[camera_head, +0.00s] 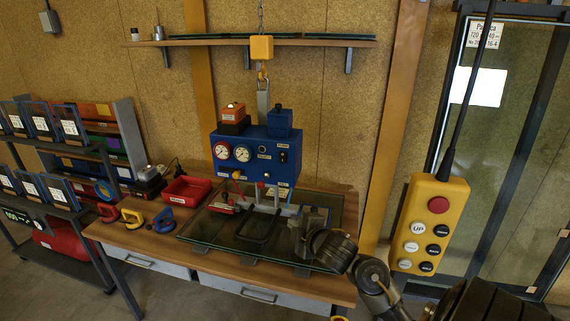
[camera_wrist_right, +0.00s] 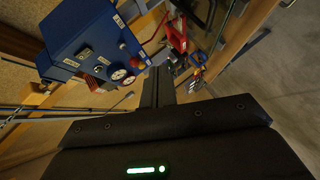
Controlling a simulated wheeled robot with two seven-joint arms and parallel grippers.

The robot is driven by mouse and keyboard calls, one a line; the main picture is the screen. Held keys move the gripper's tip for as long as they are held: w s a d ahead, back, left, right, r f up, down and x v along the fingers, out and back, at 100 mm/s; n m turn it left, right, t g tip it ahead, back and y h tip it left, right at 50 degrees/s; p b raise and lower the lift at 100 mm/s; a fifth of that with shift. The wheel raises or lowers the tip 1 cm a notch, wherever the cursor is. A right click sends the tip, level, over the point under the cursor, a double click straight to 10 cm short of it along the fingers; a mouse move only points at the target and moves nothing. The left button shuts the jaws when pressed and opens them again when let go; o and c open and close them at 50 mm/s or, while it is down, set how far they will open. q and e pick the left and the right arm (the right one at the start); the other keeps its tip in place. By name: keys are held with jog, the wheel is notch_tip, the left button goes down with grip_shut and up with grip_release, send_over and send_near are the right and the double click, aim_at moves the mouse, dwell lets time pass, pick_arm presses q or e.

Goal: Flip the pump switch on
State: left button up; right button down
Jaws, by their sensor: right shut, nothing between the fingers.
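The pump unit is a blue box (camera_head: 258,145) with two round white gauges (camera_head: 232,152), hanging by a hook above the back of the bench. A small black switch (camera_head: 283,157) sits at the right of its front face; I cannot tell its position. The blue box also shows in the right wrist view (camera_wrist_right: 75,40), at the upper left. My right gripper (camera_head: 296,226) is shut and empty, over the right part of the bench, below and to the right of the switch, apart from the box. Its dark fingers (camera_wrist_right: 158,86) show in the wrist view. My left gripper is out of view.
A yellow pendant (camera_head: 432,225) with several buttons hangs at the right. A glass plate in a dark frame (camera_head: 222,232) lies on the wooden bench (camera_head: 140,240). Suction cups and a red bin (camera_head: 187,190) stand at left. A chain hoist (camera_head: 261,48) hangs above the box.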

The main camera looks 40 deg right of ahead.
jog(key=w+d+r+n+t, duration=0.1)
jog(key=w+d+r, duration=0.1)
jog(key=r, duration=0.3)
jog(key=w+d+r+n+t, duration=0.1)
jog(key=d+r+n+t, duration=0.1)
jog(key=r, duration=0.3)
jog(key=shift+w+d+r, duration=0.3)
jog(key=shift+w+d, duration=0.1)
jog(key=shift+d, duration=0.1)
jog(key=p, duration=0.3)
send_near(279, 161)
jog(key=w+a, duration=0.2)
jog(key=w, duration=0.1)
jog(key=w+d+p, duration=0.2)
jog(key=d, duration=0.1)
jog(key=shift+w+f, duration=0.3)
jog(key=shift+w, duration=0.05)
